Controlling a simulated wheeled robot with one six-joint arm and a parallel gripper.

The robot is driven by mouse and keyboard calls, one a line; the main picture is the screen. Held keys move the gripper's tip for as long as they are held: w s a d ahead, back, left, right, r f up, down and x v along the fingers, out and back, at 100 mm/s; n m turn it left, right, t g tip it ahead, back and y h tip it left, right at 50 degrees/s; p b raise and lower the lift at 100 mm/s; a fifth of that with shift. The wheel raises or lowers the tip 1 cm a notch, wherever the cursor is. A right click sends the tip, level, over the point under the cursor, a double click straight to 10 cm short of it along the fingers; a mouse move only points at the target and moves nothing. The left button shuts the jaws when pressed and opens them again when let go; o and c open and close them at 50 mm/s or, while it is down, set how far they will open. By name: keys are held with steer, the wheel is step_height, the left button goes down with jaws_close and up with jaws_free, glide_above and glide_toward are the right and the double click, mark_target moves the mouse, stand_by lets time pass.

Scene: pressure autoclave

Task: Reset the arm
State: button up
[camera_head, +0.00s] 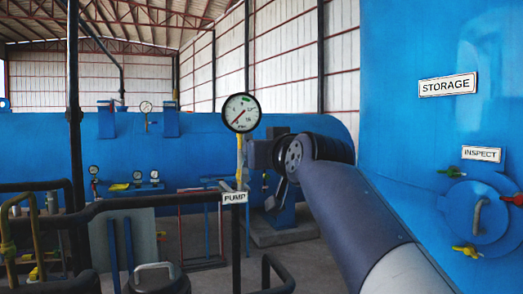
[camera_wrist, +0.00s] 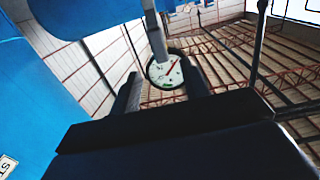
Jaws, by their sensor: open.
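My arm reaches in from the lower right of the head view and bends at a dark joint near the middle. My gripper shows in the wrist view (camera_wrist: 163,80), where its two dark fingers stand apart with nothing between them touching. In the head view the gripper is mostly hidden behind or merged with the dark wrist. A round white pressure gauge (camera_head: 241,112) on a yellow stem stands just left of my wrist. It also shows beyond the fingers in the tilted wrist view (camera_wrist: 166,71). I cannot tell the exact distance to it.
A blue storage tank (camera_head: 415,130) with an inspect hatch (camera_head: 478,213) fills the right. A long blue vessel (camera_head: 40,150) lies behind. Some grey floor shows between.

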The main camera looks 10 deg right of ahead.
steer(key=w+p, duration=0.1)
steer(key=w, duration=0.2)
steer(key=w+a+p, duration=0.1)
steer(key=w, duration=0.3)
steer(key=w+a+p, duration=0.1)
steer(key=w, duration=0.2)
steer(key=shift+w+p, duration=0.3)
steer(key=shift+p, duration=0.1)
steer(key=s+d+b, duration=0.2)
steer(key=s+b, duration=0.2)
steer(key=s, duration=0.7)
steer(key=w+p, duration=0.1)
steer(key=w, duration=0.2)
steer(key=w+a+p, duration=0.1)
steer(key=w, duration=0.3)
steer(key=w+a+p, duration=0.1)
steer(key=w+p, duration=0.1)
steer(key=w, duration=0.1)
steer(key=shift+w+r, duration=0.15)
steer(key=shift+w, duration=0.15)
steer(key=shift+w+d, duration=0.1)
steer(key=shift+w, duration=0.25)
steer(key=shift+d+m, duration=0.4)
steer(key=shift+m, duration=0.3)
steer(key=shift+s+d, duration=0.1)
